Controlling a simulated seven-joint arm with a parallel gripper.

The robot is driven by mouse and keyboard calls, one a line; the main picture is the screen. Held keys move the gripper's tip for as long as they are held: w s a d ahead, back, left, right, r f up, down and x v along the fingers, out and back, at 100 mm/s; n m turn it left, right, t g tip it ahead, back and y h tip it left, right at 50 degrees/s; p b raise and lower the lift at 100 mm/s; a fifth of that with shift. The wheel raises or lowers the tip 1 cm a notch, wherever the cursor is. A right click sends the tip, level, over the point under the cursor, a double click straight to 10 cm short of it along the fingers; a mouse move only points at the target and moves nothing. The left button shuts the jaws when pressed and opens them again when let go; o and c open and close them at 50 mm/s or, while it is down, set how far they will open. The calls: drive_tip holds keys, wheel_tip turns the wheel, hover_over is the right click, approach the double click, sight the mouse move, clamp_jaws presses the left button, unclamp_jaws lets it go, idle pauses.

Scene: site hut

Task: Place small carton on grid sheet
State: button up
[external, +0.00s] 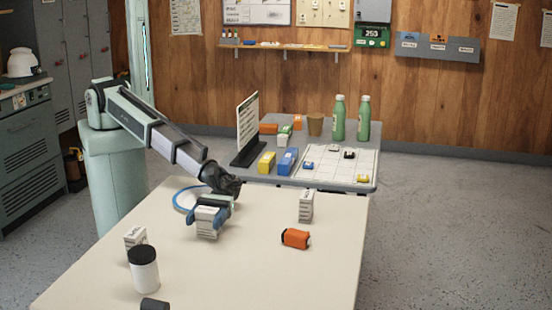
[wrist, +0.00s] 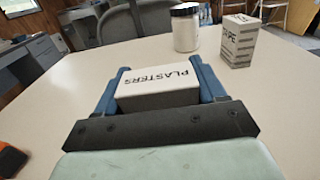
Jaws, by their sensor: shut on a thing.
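My gripper (external: 209,213) is shut on a small white carton (external: 207,228) above or on the cream table; I cannot tell whether it touches the top. In the wrist view the carton (wrist: 158,88) reads "PLASTERS" and sits between the blue fingers of my gripper (wrist: 158,72). The white grid sheet (external: 318,178) lies on the grey table behind, beyond the cream table's far edge. A few small items stand on it. Another white carton (external: 306,206) stands at the right of the cream table. A carton marked "TAPE" (wrist: 238,42) stands left in the external view (external: 135,237).
A black-lidded white jar (external: 144,272), an orange item (external: 295,238) and a blue ring (external: 181,200) are on the cream table. On the grey table, a dark stand (external: 247,130), blue (external: 288,161) and yellow (external: 266,162) boxes and green bottles (external: 338,120) border the sheet.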

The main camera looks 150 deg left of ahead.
wheel_tip(320, 180, up, 10)
drive_tip(key=shift+f, duration=0.2)
wheel_tip(320, 180, up, 11)
drive_tip(key=w+a+n+t+y, duration=0.3)
drive_tip(key=w+a+n+y, duration=0.15)
drive_tip(key=a, duration=0.45)
drive_tip(key=w+a+n+t+y, duration=0.25)
drive_tip(key=w+a+y, duration=0.2)
drive_tip(key=a, duration=0.45)
drive_tip(key=s+a+n+g+y, duration=0.2)
drive_tip(key=a+n+y, duration=0.6)
drive_tip(key=a+y, duration=0.9)
drive_tip(key=s+a+n+g+y, duration=0.2)
drive_tip(key=s+a+n+g, duration=0.25)
drive_tip(key=a, duration=0.65)
drive_tip(key=s+a+n+g+y, duration=0.2)
drive_tip(key=s+a+n+g, duration=0.3)
drive_tip(key=a, duration=0.7)
drive_tip(key=s+a+n+g, duration=0.3)
drive_tip(key=s+a+g, duration=0.1)
drive_tip(key=s+g, duration=0.3)
drive_tip(key=s+a+n+g, duration=0.4)
drive_tip(key=s+a+g, duration=0.1)
drive_tip(key=s+g, duration=0.25)
drive_tip(key=shift+t+h, duration=0.3)
drive_tip(key=shift+t, duration=0.15)
drive_tip(key=shift+s+d+f, duration=0.1)
drive_tip(key=shift+f, duration=5.2)
drive_tip(key=shift+s+d+f, duration=0.1)
drive_tip(key=shift+f, duration=5.15)
